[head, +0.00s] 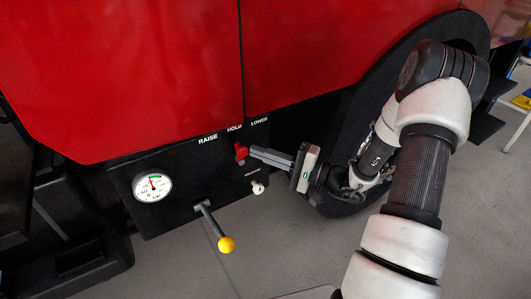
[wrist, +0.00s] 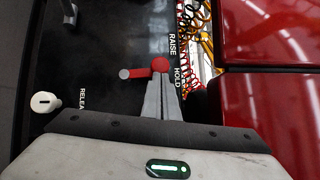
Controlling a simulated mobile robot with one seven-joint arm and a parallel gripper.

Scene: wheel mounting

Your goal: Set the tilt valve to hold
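The tilt valve is a red handle (head: 241,151) on the black panel under the RAISE, HOLD and LOWER labels. In the head view it sits just below the word HOLD. In the wrist view its red knob (wrist: 160,64) appears beside the labels, between RAISE and HOLD, with a short arm running left to a grey round end. My gripper (head: 253,152) is shut, its two fingers together. Its fingertips (wrist: 162,80) point at the knob from the LOWER side, at or very near it; contact is unclear. The knob is not between the fingers. LOWER is hidden in the wrist view.
A round gauge (head: 152,187), a yellow-ball lever (head: 226,244) and a small white knob (head: 257,188) are on the same panel. Red bodywork (head: 130,70) overhangs above. A large tyre (head: 345,130) stands behind my arm. Coiled hoses (wrist: 190,35) show beside the labels.

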